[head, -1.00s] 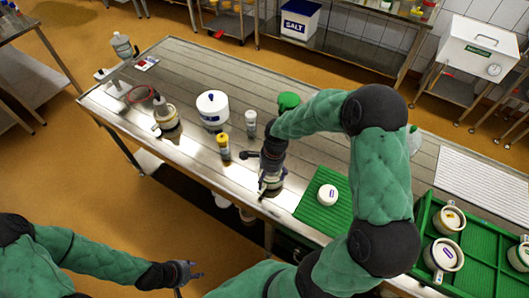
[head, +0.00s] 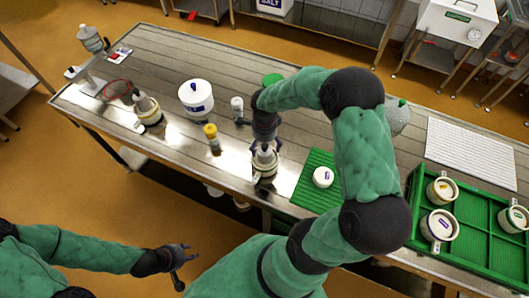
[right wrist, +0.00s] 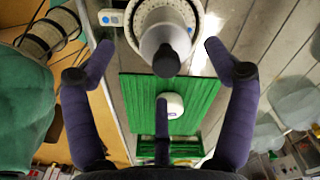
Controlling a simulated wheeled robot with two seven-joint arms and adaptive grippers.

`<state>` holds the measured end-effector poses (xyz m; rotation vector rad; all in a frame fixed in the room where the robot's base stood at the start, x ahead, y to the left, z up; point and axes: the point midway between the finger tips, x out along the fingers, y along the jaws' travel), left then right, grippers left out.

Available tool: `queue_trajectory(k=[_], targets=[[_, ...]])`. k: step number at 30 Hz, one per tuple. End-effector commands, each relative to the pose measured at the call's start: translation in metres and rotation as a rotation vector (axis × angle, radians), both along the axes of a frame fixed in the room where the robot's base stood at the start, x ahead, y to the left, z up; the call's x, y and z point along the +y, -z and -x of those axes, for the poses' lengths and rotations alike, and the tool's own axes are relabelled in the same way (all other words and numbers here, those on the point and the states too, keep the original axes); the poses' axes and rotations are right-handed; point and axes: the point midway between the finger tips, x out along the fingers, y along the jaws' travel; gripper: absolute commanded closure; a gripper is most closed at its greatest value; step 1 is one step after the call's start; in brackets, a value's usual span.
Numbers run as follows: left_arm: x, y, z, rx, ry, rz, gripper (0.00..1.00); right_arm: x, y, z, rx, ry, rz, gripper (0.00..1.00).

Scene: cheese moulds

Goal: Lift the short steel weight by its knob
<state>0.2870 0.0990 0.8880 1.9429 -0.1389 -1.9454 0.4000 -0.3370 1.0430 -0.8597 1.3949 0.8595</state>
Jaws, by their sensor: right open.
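A grey steel weight with a dark round knob (right wrist: 166,60) stands in a white perforated mould near the table's front edge. In the head view this weight (head: 264,153) shows just below my right gripper (head: 261,136). In the right wrist view my right gripper (right wrist: 160,62) is open, a finger on each side of the knob with clear gaps. Its fingers touch nothing that I can see. Another steel weight (head: 142,103) stands on a mould at the table's left. My left gripper (head: 181,262) is open and empty, off the table's front.
A green mat (head: 310,192) with a small white round piece (head: 323,177) lies to the right. A green tray (head: 481,246) holds several moulds. A white pot (head: 196,97), a yellow-capped bottle (head: 212,138) and a white-capped bottle (head: 237,107) stand left of my right gripper.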

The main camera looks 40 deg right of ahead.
Motion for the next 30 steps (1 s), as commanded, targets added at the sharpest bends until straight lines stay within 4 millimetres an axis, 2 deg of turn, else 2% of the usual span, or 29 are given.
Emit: queue_trajectory(k=[9, 18, 19, 27, 28, 30], targets=[[0.000, -0.004, 0.000, 0.000, 0.000, 0.000, 0.60, -0.005, 0.041, -0.004, 0.002, -0.001, -0.001, 0.14], [0.000, -0.004, 0.000, 0.000, 0.000, 0.000, 0.60, -0.005, 0.045, -0.004, 0.000, -0.001, -0.001, 0.14], [0.000, -0.004, 0.000, 0.000, 0.000, 0.000, 0.60, -0.005, 0.045, -0.004, 0.000, -0.001, -0.001, 0.17], [0.000, -0.004, 0.000, 0.000, 0.000, 0.000, 0.60, -0.004, 0.045, -0.004, 0.000, -0.001, -0.001, 0.93], [0.000, -0.004, 0.000, 0.000, 0.000, 0.000, 0.60, -0.004, 0.045, -0.004, 0.000, -0.001, -0.001, 0.99], [0.000, -0.004, 0.000, 0.000, 0.000, 0.000, 0.60, -0.005, 0.044, -0.005, -0.002, -0.001, 0.000, 1.00]])
